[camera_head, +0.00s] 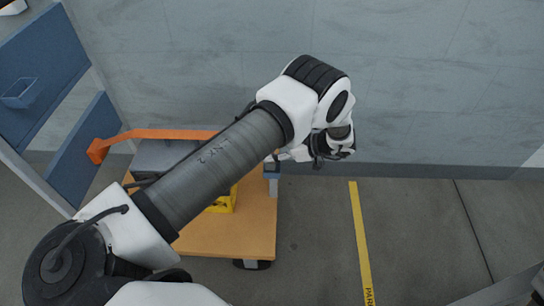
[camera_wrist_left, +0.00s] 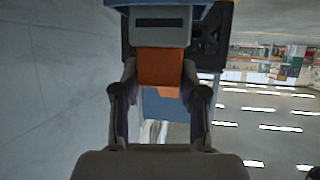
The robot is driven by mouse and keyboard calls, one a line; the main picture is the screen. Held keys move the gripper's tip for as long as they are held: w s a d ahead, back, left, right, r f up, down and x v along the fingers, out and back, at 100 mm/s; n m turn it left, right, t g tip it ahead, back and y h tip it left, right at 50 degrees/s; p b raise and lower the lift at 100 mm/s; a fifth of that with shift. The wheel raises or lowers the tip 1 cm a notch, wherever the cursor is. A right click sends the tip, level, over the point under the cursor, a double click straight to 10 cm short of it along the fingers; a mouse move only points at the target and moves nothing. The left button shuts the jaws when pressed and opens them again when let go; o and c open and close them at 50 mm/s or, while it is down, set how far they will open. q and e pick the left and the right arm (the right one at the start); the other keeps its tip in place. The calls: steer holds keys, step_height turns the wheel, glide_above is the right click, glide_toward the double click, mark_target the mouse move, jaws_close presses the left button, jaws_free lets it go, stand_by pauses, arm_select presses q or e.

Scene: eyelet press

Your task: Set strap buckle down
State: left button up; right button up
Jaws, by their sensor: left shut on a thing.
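My left gripper (camera_wrist_left: 160,72) is shut on an orange block between its two fingers in the left wrist view. The orange block (camera_wrist_left: 160,62) adjoins a light grey body (camera_wrist_left: 160,38) with a dark slot and a blue edge above it; I take this piece to be the strap buckle. In the head view my left gripper (camera_head: 284,156) is beside the right edge of the cart, largely hidden by my wrist. A small grey-blue piece (camera_head: 272,170) shows at its tip. Whether it touches the cart is unclear. My right gripper is out of view.
A wooden-topped cart (camera_head: 240,238) stands below my left arm, with a grey box (camera_head: 150,158), an orange bar (camera_head: 165,134) and a yellow item (camera_head: 222,203) on or above it. Blue panels (camera_head: 45,65) stand left. The grey wall (camera_head: 440,70) is behind; open floor lies right.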

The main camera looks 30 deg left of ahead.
arm_select(q)
steer(key=shift+w+f, duration=0.1)
steer(key=shift+f, duration=0.7)
steer(key=shift+f, duration=0.2)
steer(key=o, duration=1.2)
steer(key=shift+r, duration=0.1)
steer(key=shift+d+r, duration=0.1)
steer(key=shift+r, duration=0.1)
steer(key=p+v, duration=0.1)
steer(key=v, duration=1)
steer(key=shift+w+d+r, duration=0.1)
steer(key=shift+w+d, duration=0.05)
steer(key=shift+d, duration=0.15)
